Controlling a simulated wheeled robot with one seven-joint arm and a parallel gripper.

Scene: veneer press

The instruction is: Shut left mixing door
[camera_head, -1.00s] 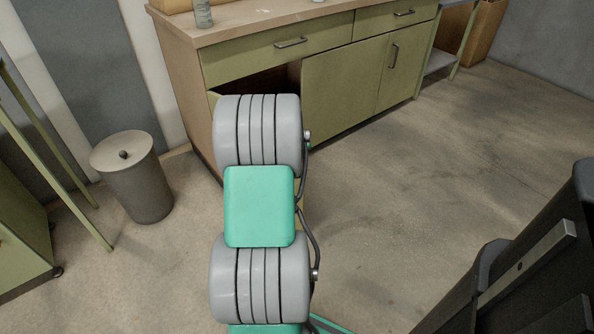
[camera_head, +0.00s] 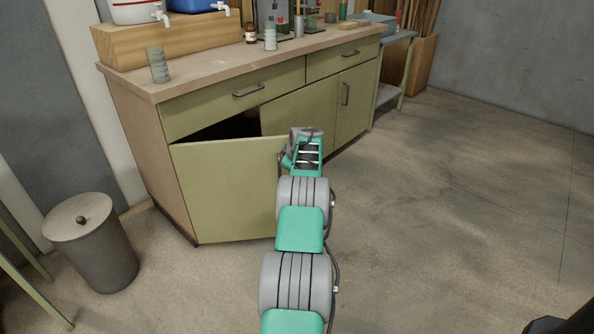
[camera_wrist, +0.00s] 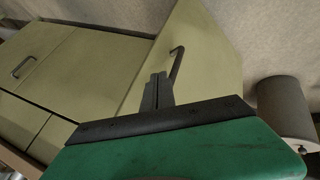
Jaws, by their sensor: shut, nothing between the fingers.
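The left mixing door (camera_head: 228,190) is a green panel hinged at the cabinet's left side. It stands swung outward, with a dark gap above and behind it. In the wrist view the door (camera_wrist: 205,60) fills the upper middle, and its dark bar handle (camera_wrist: 177,64) is just beyond the fingertips. My gripper (camera_wrist: 158,90) is shut and empty, close to the handle; I cannot tell if it touches. In the head view my wrist is at the door's free edge and the fingers are hidden.
The wooden worktop (camera_head: 200,75) carries bottles and a wooden riser (camera_head: 140,45). Two drawers and the neighbouring right door (camera_head: 352,100) are closed. A grey bin (camera_head: 95,250) stands at the left. A side table (camera_head: 390,75) stands at the far right. The floor on the right is clear.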

